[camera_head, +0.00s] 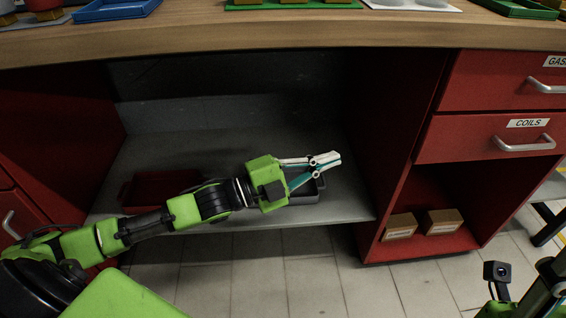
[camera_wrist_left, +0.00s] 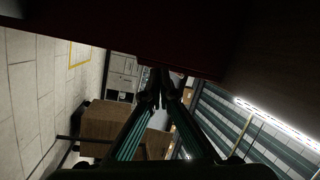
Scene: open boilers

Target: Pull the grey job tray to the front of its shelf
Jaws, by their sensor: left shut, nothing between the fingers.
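The grey job tray (camera_head: 304,197) sits on the lower shelf under the bench, near the shelf's front edge. My left gripper and wrist cover much of it, so only part of its rim and front wall shows. My left gripper (camera_head: 337,158) reaches across in front of the tray, its fingers closed together and empty, pointing right past the tray. In the left wrist view the closed fingers (camera_wrist_left: 161,90) point away from the tray, which does not show there. My right gripper's fingers are not in view.
A red tray (camera_head: 150,188) lies on the same shelf (camera_head: 215,150) to the left, partly behind my left arm. A red cabinet (camera_head: 405,150) with drawers bounds the right side; two small boxes (camera_head: 443,221) sit in its lower opening. The wooden benchtop (camera_head: 280,40) overhangs above.

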